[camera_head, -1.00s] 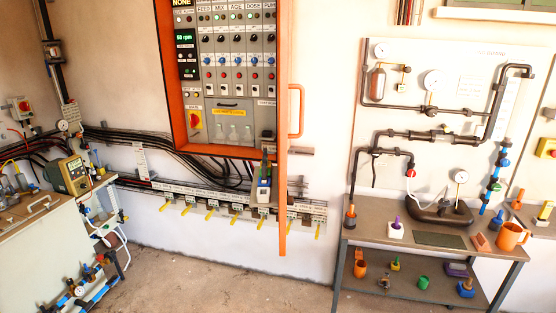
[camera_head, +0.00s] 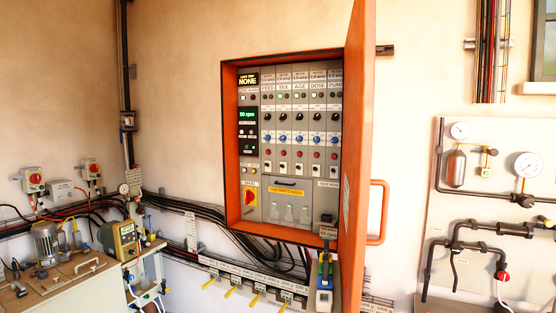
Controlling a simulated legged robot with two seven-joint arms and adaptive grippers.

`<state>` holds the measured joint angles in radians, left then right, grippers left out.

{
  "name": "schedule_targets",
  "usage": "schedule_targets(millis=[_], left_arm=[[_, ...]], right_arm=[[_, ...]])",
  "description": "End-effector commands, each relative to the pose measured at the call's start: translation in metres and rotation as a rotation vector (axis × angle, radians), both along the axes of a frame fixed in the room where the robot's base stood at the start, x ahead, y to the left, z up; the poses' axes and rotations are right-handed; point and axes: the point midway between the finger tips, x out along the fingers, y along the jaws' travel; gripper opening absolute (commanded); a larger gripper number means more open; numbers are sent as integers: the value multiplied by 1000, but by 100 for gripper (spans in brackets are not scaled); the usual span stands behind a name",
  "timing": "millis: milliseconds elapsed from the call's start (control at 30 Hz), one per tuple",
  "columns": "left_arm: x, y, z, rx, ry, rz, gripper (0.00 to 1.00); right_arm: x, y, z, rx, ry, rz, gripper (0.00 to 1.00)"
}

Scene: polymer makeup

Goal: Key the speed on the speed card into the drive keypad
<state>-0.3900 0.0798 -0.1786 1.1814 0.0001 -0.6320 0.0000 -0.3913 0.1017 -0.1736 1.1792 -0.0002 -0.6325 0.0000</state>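An orange control cabinet (camera_head: 227,160) hangs on the wall with its door (camera_head: 357,160) swung open to the right. Inside at its left is a black drive panel with a lit green display (camera_head: 247,115). The display ends in "rpm"; its digits are too small to read surely. Small buttons (camera_head: 247,147) sit below the display, too small to read. I cannot pick out the speed card for certain. Neither of my grippers is in view.
A bench with a motor (camera_head: 46,242) and a green-cased device (camera_head: 120,240) stands at lower left. Cables and a row of yellow-handled valves (camera_head: 256,299) run below the cabinet. A pipe board with gauges (camera_head: 528,165) is at right. The open door juts out into the room.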

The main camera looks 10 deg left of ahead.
Motion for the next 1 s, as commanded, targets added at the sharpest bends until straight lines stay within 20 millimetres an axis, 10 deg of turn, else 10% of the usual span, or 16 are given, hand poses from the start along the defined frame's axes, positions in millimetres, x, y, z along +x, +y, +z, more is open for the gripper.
schedule_targets(millis=[1000], left_arm=[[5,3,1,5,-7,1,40]], right_arm=[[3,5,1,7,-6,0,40]])
